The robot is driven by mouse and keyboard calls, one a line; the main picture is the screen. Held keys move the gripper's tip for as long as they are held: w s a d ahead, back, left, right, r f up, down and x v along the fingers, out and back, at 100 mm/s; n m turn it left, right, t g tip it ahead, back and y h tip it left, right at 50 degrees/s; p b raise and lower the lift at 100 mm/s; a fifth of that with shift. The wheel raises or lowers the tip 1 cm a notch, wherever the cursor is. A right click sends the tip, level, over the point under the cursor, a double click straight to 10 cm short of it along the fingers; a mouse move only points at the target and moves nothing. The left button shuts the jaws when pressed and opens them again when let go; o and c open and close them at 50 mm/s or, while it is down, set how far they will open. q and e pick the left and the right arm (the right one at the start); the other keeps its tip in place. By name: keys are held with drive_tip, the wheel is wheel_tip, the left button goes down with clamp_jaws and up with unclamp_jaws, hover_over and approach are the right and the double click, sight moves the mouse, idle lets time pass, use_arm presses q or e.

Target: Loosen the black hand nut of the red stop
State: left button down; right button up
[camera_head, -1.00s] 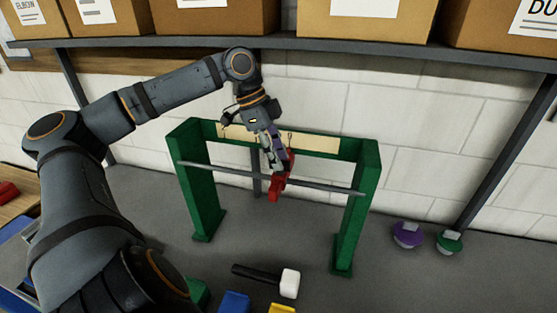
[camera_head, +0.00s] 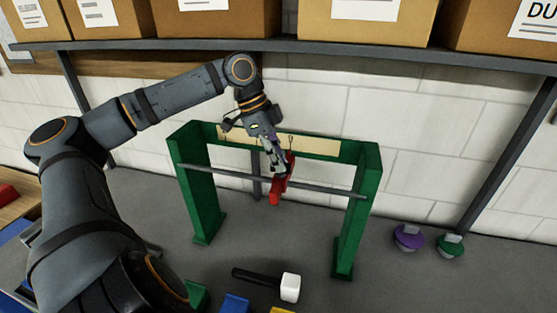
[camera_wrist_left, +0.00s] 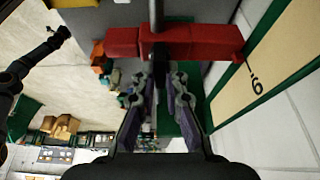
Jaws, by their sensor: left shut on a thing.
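The red stop (camera_head: 276,192) sits on the grey bar (camera_head: 225,174) that runs across the green frame (camera_head: 203,200). In the left wrist view the red stop (camera_wrist_left: 200,42) lies crosswise just beyond my fingertips, with the bar passing through it. My left gripper (camera_head: 278,166) reaches down to the stop from above. In the left wrist view its two fingers (camera_wrist_left: 160,80) are closed in on a dark part, the black hand nut (camera_wrist_left: 161,62), against the stop. The nut is mostly hidden by the fingers.
A black-handled mallet with a white head (camera_head: 290,287) lies in front of the frame. A purple-based item (camera_head: 408,237) and a green-based item (camera_head: 450,246) stand at the right. A shelf with boxes (camera_head: 365,12) hangs above.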

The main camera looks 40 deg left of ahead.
use_arm(q)
drive_tip(key=shift+f+n+t+b, duration=0.2)
drive_tip(key=shift+n+t+b, duration=0.1)
drive_tip(key=shift+n+b, duration=0.65)
drive_tip(key=shift+s+d+r+n+t+y+b, duration=0.1)
drive_tip(key=shift+n+t+y+b, duration=0.35)
drive_tip(key=shift+n+b, duration=0.65)
drive_tip(key=n+y, duration=0.1)
drive_tip(key=n, duration=0.2)
drive_tip(key=shift+r+t, duration=0.1)
drive_tip(key=shift+t, duration=0.15)
drive_tip(key=shift+d+r+n+y, duration=0.15)
drive_tip(key=shift+n+y, duration=0.4)
drive_tip(key=shift+n, duration=0.7)
drive_tip(key=shift+s+n+y+p, duration=0.1)
drive_tip(key=shift+n+y+p, duration=0.2)
drive_tip(key=shift+n+p, duration=0.55)
drive_tip(key=n+p, duration=0.2)
drive_tip(key=p, duration=0.1)
drive_tip(key=n+y+p, duration=0.1)
drive_tip(key=n+p, duration=0.1)
drive_tip(key=p, duration=0.2)
drive_tip(key=n+y+p, duration=0.1)
drive_tip(key=n+p, duration=0.1)
drive_tip(key=p, duration=0.1)
drive_tip(key=shift+r, duration=0.25)
drive_tip(key=shift+d+f+n+p, duration=0.1)
drive_tip(key=shift+f+n+p, duration=0.15)
drive_tip(key=shift+p, duration=0.5)
drive_tip(key=shift+f, duration=0.1)
